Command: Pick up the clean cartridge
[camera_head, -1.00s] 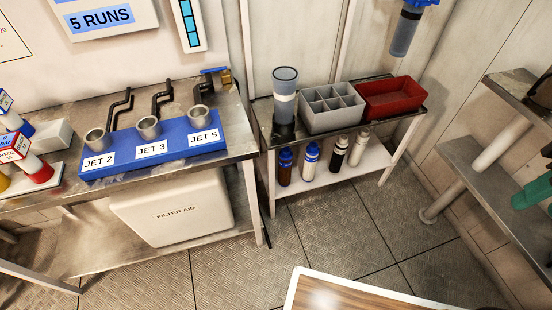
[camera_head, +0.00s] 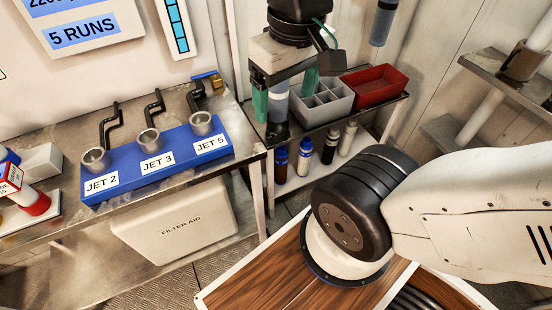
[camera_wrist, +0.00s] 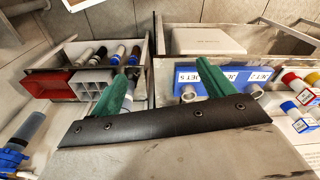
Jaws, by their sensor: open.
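Several cartridge-like bottles stand on the low shelf under the right-hand side bench: a blue-and-dark one (camera_head: 281,165), a white one with a blue cap (camera_head: 304,157), a black one with a white cap (camera_head: 330,146) and a pale one (camera_head: 347,139). Which is the clean cartridge, I cannot tell. They also show in the wrist view as a row (camera_wrist: 110,52). My gripper (camera_head: 285,92) is open above the bench, its green fingers pointing down. In the head view a grey cylinder (camera_head: 279,103) appears between them; whether they surround it is unclear. The wrist view shows both fingers (camera_wrist: 162,85).
A grey divided crate (camera_head: 325,103) and a red bin (camera_head: 374,86) stand on the same bench. The blue jet rack (camera_head: 150,162) is on the left bench. A blue-capped housing (camera_wrist: 14,158) hangs at the wrist view's lower left.

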